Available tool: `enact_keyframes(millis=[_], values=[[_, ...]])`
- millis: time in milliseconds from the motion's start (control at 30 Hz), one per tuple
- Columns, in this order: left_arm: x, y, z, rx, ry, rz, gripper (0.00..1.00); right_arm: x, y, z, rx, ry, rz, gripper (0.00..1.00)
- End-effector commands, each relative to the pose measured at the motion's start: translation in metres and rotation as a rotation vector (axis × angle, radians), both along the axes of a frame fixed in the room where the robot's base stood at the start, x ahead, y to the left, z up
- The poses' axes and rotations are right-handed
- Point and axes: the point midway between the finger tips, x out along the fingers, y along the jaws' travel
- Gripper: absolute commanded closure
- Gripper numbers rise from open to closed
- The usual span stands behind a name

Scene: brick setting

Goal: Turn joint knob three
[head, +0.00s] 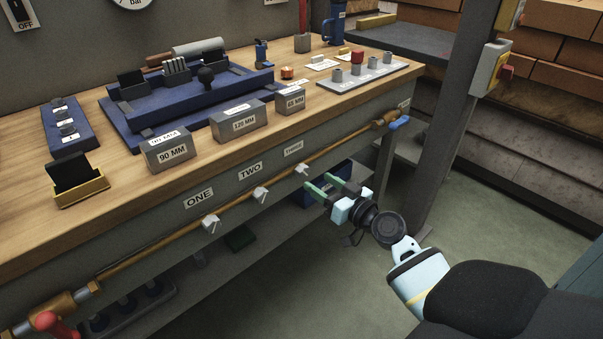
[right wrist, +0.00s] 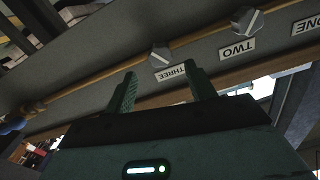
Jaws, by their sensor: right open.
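Joint knob three (head: 301,169) is a small pale grey knob on the brass pipe along the bench front, just below the THREE label (head: 293,148). It also shows in the right wrist view (right wrist: 161,56), beyond and between my fingertips. Knob two (head: 261,194) and knob one (head: 211,223) sit further left on the same pipe, under their labels. My right gripper (head: 317,187) has green fingers. It is open and empty, just below and right of knob three, with a gap between. In the right wrist view the open fingers (right wrist: 158,84) point up toward the THREE label. My left gripper is not in view.
The wooden bench top (head: 230,150) holds grey size blocks (head: 238,122), a blue fixture (head: 190,100) and a grey plate with pegs (head: 362,75). A blue-handled valve (head: 399,123) ends the pipe at right. A grey post (head: 445,120) stands right of the bench. The floor (head: 490,230) is clear.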

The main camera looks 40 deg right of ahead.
Motion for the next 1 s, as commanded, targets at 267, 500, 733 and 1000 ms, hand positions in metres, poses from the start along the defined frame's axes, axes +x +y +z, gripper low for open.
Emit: enact_keyframes(millis=[267, 500, 733, 1000], values=[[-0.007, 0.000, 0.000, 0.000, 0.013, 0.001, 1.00, 0.040, 0.004, 0.001, 0.002, -0.001, 0.000, 0.45], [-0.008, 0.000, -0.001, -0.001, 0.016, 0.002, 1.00, 0.063, 0.006, 0.000, 0.002, 0.001, 0.000, 0.45], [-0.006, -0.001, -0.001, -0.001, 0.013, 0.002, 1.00, 0.068, 0.006, -0.001, 0.001, 0.002, 0.001, 0.45], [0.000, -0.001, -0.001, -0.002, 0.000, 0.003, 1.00, 0.067, 0.006, -0.001, 0.000, 0.002, 0.001, 0.61]])
